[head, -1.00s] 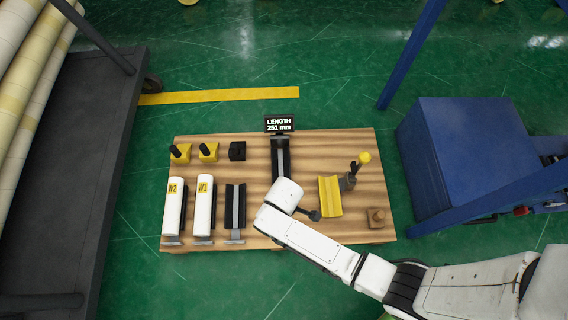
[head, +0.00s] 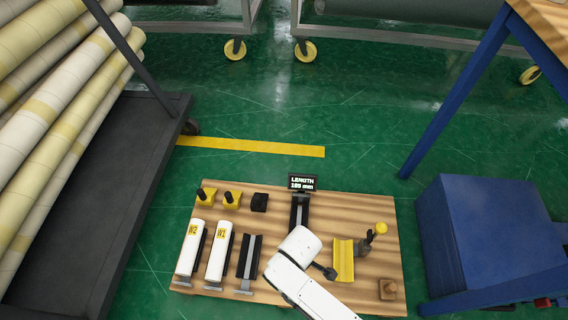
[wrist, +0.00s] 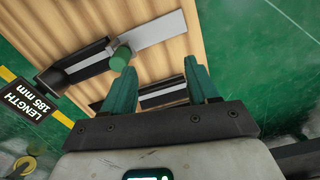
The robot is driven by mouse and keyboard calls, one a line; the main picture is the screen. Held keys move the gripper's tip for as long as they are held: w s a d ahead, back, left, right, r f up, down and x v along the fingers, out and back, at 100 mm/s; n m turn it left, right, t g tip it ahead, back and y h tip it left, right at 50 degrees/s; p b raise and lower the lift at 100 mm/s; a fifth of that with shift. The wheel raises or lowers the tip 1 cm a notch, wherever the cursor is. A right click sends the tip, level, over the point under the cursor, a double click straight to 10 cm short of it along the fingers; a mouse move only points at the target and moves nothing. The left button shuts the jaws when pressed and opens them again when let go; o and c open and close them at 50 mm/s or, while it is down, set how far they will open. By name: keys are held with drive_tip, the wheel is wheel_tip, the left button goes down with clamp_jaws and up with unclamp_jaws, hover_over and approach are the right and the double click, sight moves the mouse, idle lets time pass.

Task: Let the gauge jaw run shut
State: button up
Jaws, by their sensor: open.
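The length gauge (head: 299,212) is a dark channel at the back of the wooden board, and its display (head: 303,182) reads 185 mm. In the wrist view the display (wrist: 27,103) also reads 185 mm. There the gauge shows as a dark rail (wrist: 80,66) with a flat grey strip (wrist: 160,30) and a round green knob (wrist: 121,58). My gripper (wrist: 160,70) is open, its two green fingers wide apart with nothing held between them. The knob shows just beyond the left fingertip; I cannot tell whether they touch. In the head view my arm hides the gauge's near end.
White rolls W2 (head: 190,248) and W1 (head: 219,251) lie left of an empty dark cradle (head: 249,258). A yellow trough (head: 343,261), a yellow-knobbed lever (head: 380,229) and a wooden block (head: 388,289) are at right. A blue box (head: 490,240) stands beyond the board.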

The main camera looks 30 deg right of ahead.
drive_tip(key=s+d+r+m+t, duration=0.1)
drive_tip(key=s+d+r+m, duration=0.45)
drive_tip(key=r, duration=0.35)
drive_tip(key=s+d+r+m, duration=0.45)
drive_tip(key=d+r, duration=0.25)
drive_tip(key=r, duration=0.2)
wheel_tip(320, 180, up, 28)
drive_tip(key=n+p, duration=0.1)
drive_tip(key=p, duration=2.7)
drive_tip(key=shift+f, duration=0.15)
drive_tip(key=shift+a, duration=0.1)
